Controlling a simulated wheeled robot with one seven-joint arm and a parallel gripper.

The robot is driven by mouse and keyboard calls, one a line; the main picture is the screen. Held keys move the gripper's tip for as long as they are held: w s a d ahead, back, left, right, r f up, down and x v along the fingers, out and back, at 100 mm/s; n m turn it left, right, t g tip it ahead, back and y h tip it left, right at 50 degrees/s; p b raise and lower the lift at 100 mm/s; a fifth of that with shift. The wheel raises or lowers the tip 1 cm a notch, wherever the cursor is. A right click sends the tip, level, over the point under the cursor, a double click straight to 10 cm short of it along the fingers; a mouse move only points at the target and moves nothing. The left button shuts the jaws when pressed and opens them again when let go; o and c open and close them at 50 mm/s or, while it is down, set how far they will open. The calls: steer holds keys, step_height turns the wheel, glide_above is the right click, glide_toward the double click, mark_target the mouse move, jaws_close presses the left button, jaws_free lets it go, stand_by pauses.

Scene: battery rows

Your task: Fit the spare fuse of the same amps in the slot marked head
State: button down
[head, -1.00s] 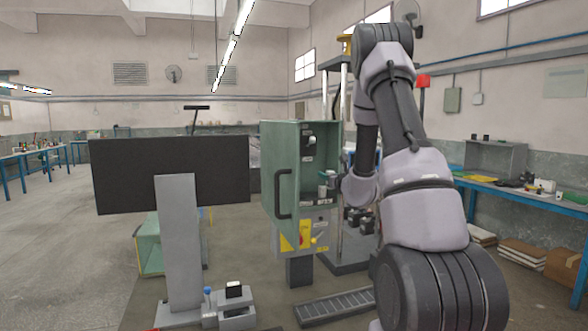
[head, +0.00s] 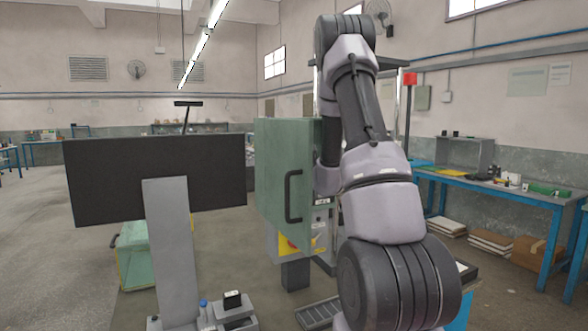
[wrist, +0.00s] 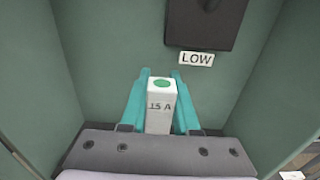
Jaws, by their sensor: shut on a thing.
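My gripper (wrist: 161,100) shows in the wrist view with its two teal fingers shut on a pale fuse (wrist: 160,120). The fuse is marked "15 A" and has a green dot on its end. The fingers are inside a green cabinet (wrist: 110,40). Beyond them is a dark block (wrist: 207,20) on the cabinet's back wall, with a label "LOW" (wrist: 196,59) below it. No slot marked head shows in the wrist view. In the head view the green cabinet (head: 270,170) hides its inside, and my arm covers its right part.
In the head view a dark panel (head: 155,185) stands left of the cabinet. A yellow and red switch (head: 292,246) is below it. A blue workbench (head: 500,187) runs along the right.

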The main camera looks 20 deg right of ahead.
steer(key=shift+f, duration=2.9)
steer(key=shift+f, duration=1.55)
steer(key=c, duration=0.6)
jaws_free()
steer(key=shift+f, duration=0.1)
steer(key=shift+s, duration=0.1)
steer(key=s, duration=1)
steer(key=shift+s+d, duration=0.2)
steer(key=shift+s, duration=0.15)
